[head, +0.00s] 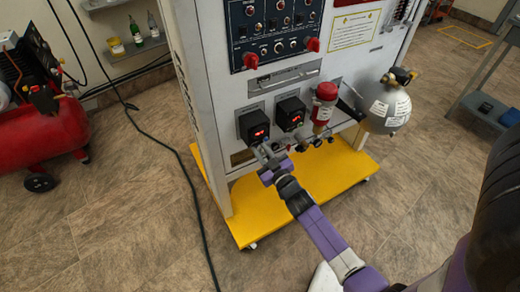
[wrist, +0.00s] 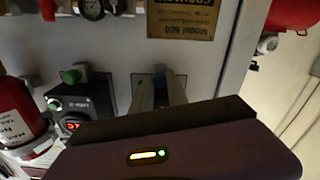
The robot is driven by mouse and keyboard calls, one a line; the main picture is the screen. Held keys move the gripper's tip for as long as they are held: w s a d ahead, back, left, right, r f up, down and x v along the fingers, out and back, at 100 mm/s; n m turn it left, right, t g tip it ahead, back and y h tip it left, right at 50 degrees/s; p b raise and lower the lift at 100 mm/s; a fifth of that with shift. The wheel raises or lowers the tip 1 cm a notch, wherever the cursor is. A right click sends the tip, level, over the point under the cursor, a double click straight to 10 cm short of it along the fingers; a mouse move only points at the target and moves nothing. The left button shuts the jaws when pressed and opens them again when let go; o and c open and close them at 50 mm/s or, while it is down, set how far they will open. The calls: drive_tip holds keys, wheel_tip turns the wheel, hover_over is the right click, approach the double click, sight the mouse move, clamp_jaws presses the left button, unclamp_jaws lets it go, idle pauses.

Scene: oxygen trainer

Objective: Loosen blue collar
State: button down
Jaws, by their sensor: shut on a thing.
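My gripper (head: 268,156) is at the front of the white trainer panel (head: 226,72), just below the left black box with a red display (head: 254,125). In the wrist view, its two pale fingers (wrist: 160,92) reach toward the panel. They are shut on a small dark bluish part (wrist: 160,73), which looks like the blue collar. The fingers and the dark gripper body hide most of it, and I cannot tell its turn angle.
A second black box (head: 290,112) also shows beside the fingers in the wrist view (wrist: 85,108). A red cylinder (head: 325,103) and a round grey tank (head: 384,106) stand to the right. The yellow base (head: 290,200) juts out below.

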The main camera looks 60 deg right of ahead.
drive_tip(key=c, duration=1.3)
unclamp_jaws()
drive_tip(key=v, duration=0.8)
drive_tip(key=shift+w, duration=0.1)
